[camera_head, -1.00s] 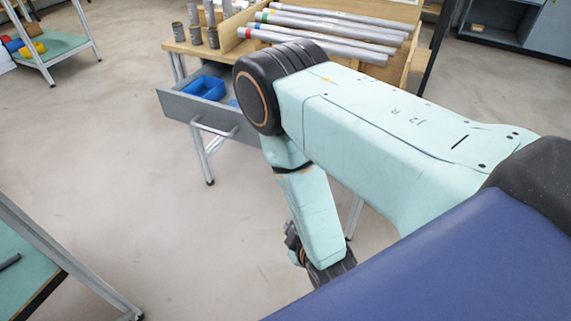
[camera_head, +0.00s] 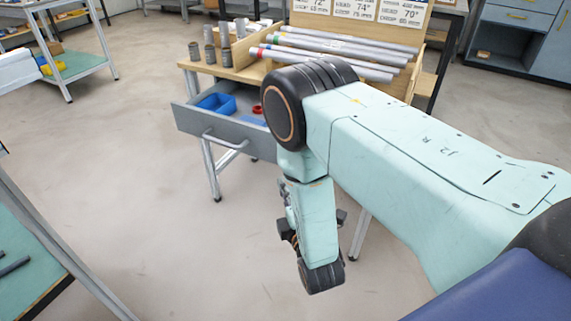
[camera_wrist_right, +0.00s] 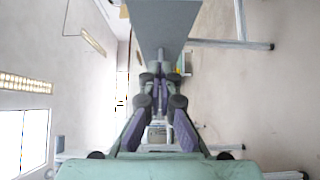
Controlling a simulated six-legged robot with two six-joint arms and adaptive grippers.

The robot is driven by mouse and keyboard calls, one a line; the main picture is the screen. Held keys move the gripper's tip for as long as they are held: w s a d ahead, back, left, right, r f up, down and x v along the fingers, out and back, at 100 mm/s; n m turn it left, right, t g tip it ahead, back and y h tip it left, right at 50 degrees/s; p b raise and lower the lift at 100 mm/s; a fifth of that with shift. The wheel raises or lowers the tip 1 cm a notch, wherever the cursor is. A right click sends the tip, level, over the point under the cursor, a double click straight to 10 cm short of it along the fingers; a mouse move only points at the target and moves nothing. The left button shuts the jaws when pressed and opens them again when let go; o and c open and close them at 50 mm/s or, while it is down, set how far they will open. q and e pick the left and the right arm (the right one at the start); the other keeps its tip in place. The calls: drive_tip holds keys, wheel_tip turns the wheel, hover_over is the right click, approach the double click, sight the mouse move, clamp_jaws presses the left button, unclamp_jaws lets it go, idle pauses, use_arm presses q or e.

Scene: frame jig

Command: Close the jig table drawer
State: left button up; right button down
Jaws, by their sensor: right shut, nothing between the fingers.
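The grey jig table drawer (camera_head: 215,126) stands pulled out from the wooden-topped jig table (camera_head: 230,71) in the head view. Its bar handle (camera_head: 224,141) is on the front face. A blue bin (camera_head: 216,104) and a red ring lie inside; my right arm hides the drawer's right part. My right gripper (camera_wrist_right: 162,82) is shut and empty in the right wrist view, with a grey panel (camera_wrist_right: 165,24), probably the drawer, just beyond its tips. In the head view only dark parts of it show beside my forearm, below the drawer. My left gripper is out of view.
Pipes (camera_head: 325,54) and short grey cylinders sit on the jig table. A green-topped bench (camera_head: 25,255) is at the lower left, and a shelf rack (camera_head: 80,62) stands at the upper left. The floor left of the drawer is clear.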

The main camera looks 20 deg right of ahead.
drive_tip(key=w+d+b, duration=0.2)
drive_tip(key=w+d, duration=0.2)
drive_tip(key=w, duration=0.4)
drive_tip(key=shift+w+f, duration=0.2)
drive_tip(key=shift+w, duration=0.2)
drive_tip(key=shift+s+r, duration=0.1)
drive_tip(key=shift+d, duration=0.1)
drive_tip(key=w+d+b, duration=0.2)
drive_tip(key=w+d, duration=0.2)
drive_tip(key=d, duration=0.1)
drive_tip(key=w+d+b, duration=0.1)
drive_tip(key=w+d, duration=0.3)
drive_tip(key=d, duration=0.2)
drive_tip(key=w+d+b, duration=0.2)
drive_tip(key=w+d, duration=0.3)
drive_tip(key=shift+d+f+b, duration=0.2)
drive_tip(key=shift+b, duration=0.1)
drive_tip(key=shift+w+d+r, duration=0.15)
drive_tip(key=shift+w+d, duration=0.05)
drive_tip(key=shift+d, duration=0.15)
drive_tip(key=shift+d+r, duration=0.1)
drive_tip(key=shift+r, duration=0.15)
